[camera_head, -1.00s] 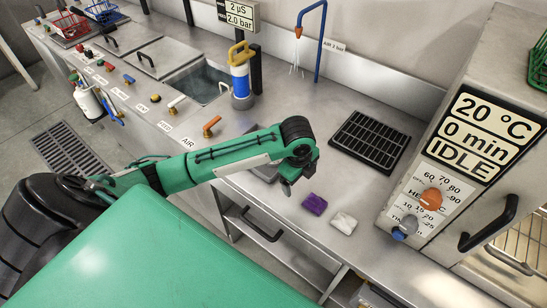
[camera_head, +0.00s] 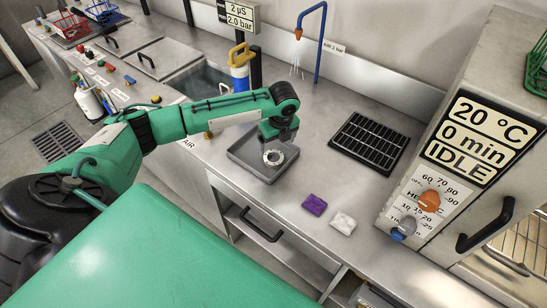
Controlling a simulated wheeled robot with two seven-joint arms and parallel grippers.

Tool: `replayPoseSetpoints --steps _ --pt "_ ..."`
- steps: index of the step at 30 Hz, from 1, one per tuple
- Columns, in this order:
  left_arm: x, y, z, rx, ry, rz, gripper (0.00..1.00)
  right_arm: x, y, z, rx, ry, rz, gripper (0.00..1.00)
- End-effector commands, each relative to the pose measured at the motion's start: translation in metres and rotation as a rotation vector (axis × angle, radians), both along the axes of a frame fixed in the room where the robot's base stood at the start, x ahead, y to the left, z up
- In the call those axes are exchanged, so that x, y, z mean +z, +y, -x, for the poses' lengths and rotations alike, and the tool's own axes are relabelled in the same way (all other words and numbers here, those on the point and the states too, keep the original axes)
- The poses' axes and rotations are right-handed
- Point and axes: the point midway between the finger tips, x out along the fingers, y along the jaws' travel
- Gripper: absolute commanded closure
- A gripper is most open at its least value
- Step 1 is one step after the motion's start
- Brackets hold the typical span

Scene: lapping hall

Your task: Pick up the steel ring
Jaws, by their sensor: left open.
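The steel ring (camera_head: 273,157) lies in a shallow grey tray (camera_head: 245,160) on the steel counter, near the tray's right side. My left gripper (camera_head: 274,140) points down from the end of the green arm, right by the far side of the ring. In the picture its fingertips overlap the ring's far edge; I cannot tell whether they touch it. The left gripper is open, with nothing held. My right gripper is not in view.
A purple cloth (camera_head: 314,205) and a white cloth (camera_head: 343,221) lie right of the tray. A black rack (camera_head: 369,142) stands behind them. An oven with an IDLE display (camera_head: 465,150) stands at right. A blue pipe (camera_head: 321,45) and a water basin (camera_head: 205,85) are behind.

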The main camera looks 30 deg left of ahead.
Motion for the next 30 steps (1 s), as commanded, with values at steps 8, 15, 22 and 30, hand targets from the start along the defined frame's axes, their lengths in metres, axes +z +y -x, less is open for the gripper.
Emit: replayPoseSetpoints --steps 8,15,22,30 --pt "-0.021 0.003 0.002 0.001 0.002 -0.001 0.11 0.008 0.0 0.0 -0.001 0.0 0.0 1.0" --pt "-0.056 0.007 0.006 0.001 0.001 0.001 0.11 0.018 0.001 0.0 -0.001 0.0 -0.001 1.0" --pt "-0.064 0.008 0.005 -0.001 0.0 -0.001 0.11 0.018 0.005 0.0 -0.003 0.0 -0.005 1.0" --pt "-0.063 0.008 0.005 0.0 0.0 -0.001 0.47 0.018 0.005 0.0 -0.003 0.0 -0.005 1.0"
